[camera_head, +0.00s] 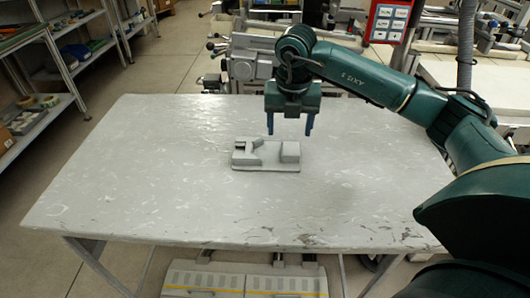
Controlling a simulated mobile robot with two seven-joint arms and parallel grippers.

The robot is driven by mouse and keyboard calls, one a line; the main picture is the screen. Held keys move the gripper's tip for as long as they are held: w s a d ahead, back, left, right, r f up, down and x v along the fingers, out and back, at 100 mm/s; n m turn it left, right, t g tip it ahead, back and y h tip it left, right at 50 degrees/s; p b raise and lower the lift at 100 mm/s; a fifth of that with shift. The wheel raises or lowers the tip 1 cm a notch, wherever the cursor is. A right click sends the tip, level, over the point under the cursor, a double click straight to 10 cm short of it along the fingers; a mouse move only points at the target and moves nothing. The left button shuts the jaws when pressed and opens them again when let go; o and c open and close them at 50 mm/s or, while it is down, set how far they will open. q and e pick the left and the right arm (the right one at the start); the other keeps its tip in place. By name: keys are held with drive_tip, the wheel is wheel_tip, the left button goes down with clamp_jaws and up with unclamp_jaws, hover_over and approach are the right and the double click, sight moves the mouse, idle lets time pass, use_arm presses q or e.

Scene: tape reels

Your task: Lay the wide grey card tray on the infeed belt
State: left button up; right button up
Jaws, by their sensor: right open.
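A flat grey piece with raised block-like parts (266,163) lies on the table; it is the only grey tray-like thing there, though I cannot tell for sure that it is the wide grey card tray. My right gripper (289,124) points down, its two blue fingers apart with nothing between them. It hangs above and slightly behind the right part of the grey piece, apart from it. I cannot make out which thing is the infeed belt. My left gripper is not in view.
The worn grey table (130,180) is otherwise bare, with free room on both sides of the piece. Metal machinery (250,58) stands behind the far edge. Shelves (40,60) with goods stand at the left. A red panel (388,20) is at the back right.

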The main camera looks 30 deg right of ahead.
sight(290, 149)
drive_tip(key=shift+f, duration=0.7)
drive_tip(key=f, duration=0.4)
drive_tip(key=shift+s+d+f, duration=0.15)
drive_tip(key=shift+d, duration=0.25)
drive_tip(key=shift+f, duration=0.45)
drive_tip(key=c, duration=1.2)
